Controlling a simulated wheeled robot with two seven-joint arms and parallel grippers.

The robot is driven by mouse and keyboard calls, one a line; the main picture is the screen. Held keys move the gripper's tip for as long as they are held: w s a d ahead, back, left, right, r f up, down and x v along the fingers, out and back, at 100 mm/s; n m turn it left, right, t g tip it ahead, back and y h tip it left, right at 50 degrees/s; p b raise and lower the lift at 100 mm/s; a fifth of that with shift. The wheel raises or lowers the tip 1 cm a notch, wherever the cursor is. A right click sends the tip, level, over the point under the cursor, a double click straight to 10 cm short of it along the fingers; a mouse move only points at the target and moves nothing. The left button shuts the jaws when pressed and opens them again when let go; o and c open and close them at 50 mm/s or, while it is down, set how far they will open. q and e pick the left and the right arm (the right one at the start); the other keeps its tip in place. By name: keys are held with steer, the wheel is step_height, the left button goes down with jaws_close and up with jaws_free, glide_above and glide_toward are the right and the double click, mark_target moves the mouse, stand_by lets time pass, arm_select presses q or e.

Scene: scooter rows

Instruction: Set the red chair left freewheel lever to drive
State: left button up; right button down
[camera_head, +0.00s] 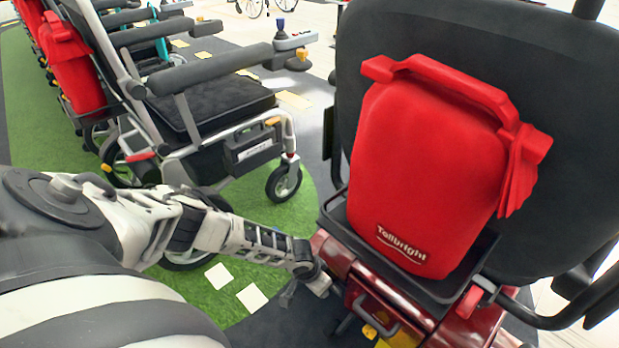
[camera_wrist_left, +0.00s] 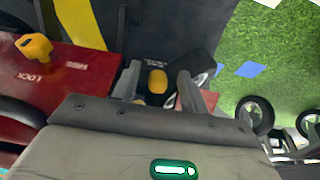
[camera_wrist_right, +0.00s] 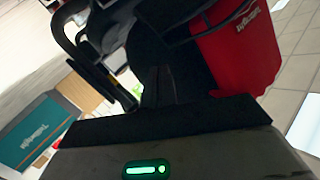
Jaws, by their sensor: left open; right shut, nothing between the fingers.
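The red chair (camera_head: 345,258), with a dark backrest and a red bag, stands at the right of the head view. My left gripper (camera_head: 318,283) is low beside its left rear corner. In the left wrist view the left gripper (camera_wrist_left: 158,90) is open, with a yellow knob (camera_wrist_left: 157,82) showing between its fingers; I cannot tell whether they touch it. A second yellow lever (camera_wrist_left: 35,46) sits on the red panel beside the word LOCK. I cannot read the knob's setting. My right gripper (camera_wrist_right: 160,88) is shut and empty, away from the levers.
A black handle (camera_head: 373,312) is on the chair's rear. A grey wheelchair (camera_head: 215,100) stands to the left on green floor (camera_head: 40,130), in a row with others. Green floor between it and the red chair is partly clear.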

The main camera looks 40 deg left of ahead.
arm_select(q)
steer(key=p+v, duration=0.7)
steer(key=v, duration=0.6)
steer(key=shift+r+p, duration=0.3)
steer(key=shift+r, duration=0.15)
arm_select(e)
steer(key=shift+s+d+f+n+g+h, duration=0.1)
steer(key=shift+d+f+n+g+h, duration=0.15)
steer(key=shift+d+f+g+h, duration=0.25)
steer(key=shift+s+d+f+n+g+h, duration=0.1)
steer(key=shift+d+f+n+g+h, duration=0.2)
steer(key=shift+f+g+h, duration=0.4)
steer(key=shift+s+d+f+n+g+h, duration=0.15)
steer(key=shift+d+f+g+h, duration=0.25)
steer(key=shift+f, duration=0.4)
steer(key=shift+w, duration=0.1)
